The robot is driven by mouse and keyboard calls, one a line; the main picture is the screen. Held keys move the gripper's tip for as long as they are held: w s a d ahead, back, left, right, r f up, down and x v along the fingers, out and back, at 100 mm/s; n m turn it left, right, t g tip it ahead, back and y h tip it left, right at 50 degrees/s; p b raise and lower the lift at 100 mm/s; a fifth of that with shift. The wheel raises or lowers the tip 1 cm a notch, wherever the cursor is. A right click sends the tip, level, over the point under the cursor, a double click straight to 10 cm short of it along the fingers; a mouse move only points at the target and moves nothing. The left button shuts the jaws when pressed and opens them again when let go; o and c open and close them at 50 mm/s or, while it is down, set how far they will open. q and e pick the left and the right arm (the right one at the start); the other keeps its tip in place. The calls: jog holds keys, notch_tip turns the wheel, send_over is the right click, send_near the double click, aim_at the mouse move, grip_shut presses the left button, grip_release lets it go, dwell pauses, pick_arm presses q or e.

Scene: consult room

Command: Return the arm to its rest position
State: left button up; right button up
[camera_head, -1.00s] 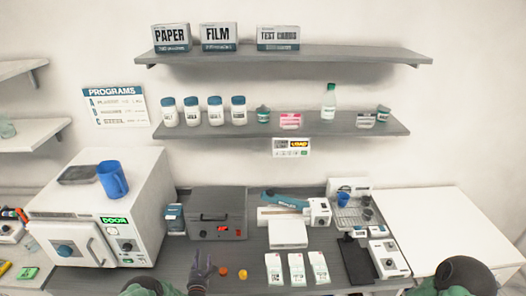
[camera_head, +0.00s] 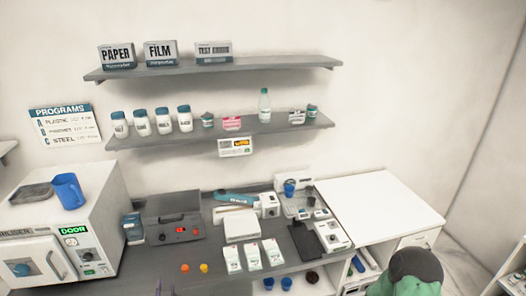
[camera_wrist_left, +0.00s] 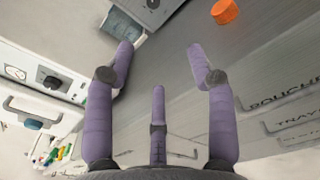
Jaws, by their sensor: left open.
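My left gripper (camera_wrist_left: 160,64) shows its purple fingers spread open in the left wrist view, with nothing between them. My right gripper is not in view. A green and dark part of my own arm (camera_head: 415,272) shows at the bottom right of the head view.
The steriliser (camera_head: 75,225) stands at left with a blue mug (camera_head: 68,191) on top. The grey counter (camera_head: 130,275) holds a dark box (camera_head: 175,216), orange and yellow caps, and white pouches (camera_head: 253,256). The white tabletop (camera_head: 380,205) at right is clear.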

pick_arm(q)
jog(key=s+d+f+m+g+h+b, duration=0.2)
jog(key=d+f+m+g+h+b, duration=0.25)
jog(key=d, duration=0.65)
jog(key=s+d+f+m+g+h+b, duration=0.15)
jog(key=d+f+m+h, duration=0.25)
jog(key=d+f+h, duration=0.5)
jog(key=s+d+m+g+b, duration=0.2)
jog(key=s+d+m+g, duration=0.2)
jog(key=s+d, duration=0.35)
jog(key=s+f+m+g+y+b, duration=0.1)
jog(key=s+f+m+g+b, duration=0.1)
jog(key=s+m, duration=0.4)
jog(key=s+d+f+m+g+y+b, duration=0.1)
jog(key=s+f+m+g+y+b, duration=0.1)
jog(key=s+f+m+b, duration=0.3)
jog(key=s+d+f+m+g+y+b, duration=0.1)
jog(key=s+f+m+g+b, duration=0.1)
jog(key=s+f+m+b, duration=0.2)
jog(key=shift+s+f+m+y+b, duration=0.3)
jog(key=shift+s+m+b, duration=1.25)
jog(key=shift+s+m, duration=1.35)
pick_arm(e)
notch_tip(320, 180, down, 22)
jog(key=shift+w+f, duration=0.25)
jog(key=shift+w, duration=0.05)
